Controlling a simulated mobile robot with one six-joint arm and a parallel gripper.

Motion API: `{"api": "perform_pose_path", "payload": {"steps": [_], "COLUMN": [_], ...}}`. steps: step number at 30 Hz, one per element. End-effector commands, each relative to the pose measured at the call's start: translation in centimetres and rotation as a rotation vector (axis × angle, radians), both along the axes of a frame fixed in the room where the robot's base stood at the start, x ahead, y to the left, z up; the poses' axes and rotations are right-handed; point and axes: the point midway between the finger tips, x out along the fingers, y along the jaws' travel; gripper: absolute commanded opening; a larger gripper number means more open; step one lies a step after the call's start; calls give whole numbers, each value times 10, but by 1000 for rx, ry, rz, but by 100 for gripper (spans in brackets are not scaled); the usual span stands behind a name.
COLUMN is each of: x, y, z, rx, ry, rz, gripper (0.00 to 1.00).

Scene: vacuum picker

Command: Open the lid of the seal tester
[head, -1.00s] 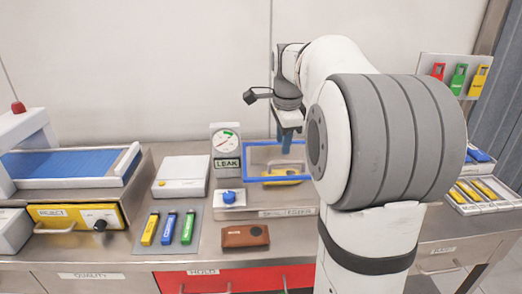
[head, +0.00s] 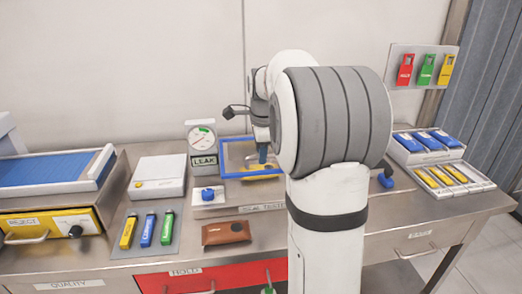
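The seal tester is a low metal unit on the bench with a label on its front (head: 262,207). A yellow item (head: 262,169) shows through or below the lid. A gauge (head: 201,137) marked LEAK and a blue knob (head: 208,194) stand at its left. My gripper (head: 262,154) points down over the lid, its bluish fingers in front of the pane. Whether it touches the lid or is open cannot be told. My arm hides the tester's right side.
A brown pouch (head: 226,233) lies in front of the tester. To the left are a white box (head: 158,178), a mat with coloured packs (head: 147,229) and a yellow REJECT drawer (head: 48,226). Trays of blue packs (head: 430,141) and yellow packs (head: 447,176) stand at the right.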

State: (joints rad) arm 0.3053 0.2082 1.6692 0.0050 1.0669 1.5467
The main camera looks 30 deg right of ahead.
Motion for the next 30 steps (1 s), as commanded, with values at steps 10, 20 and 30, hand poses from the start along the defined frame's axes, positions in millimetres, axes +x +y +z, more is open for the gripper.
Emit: {"api": "perform_pose_path", "payload": {"steps": [10, 20, 30], "x": [0, 0, 1], "y": [1, 1, 3], "z": [0, 0, 3], "rx": [0, 0, 2], "ry": [0, 0, 8], "rz": [1, 2, 6], "gripper": [11, 0, 0]}}
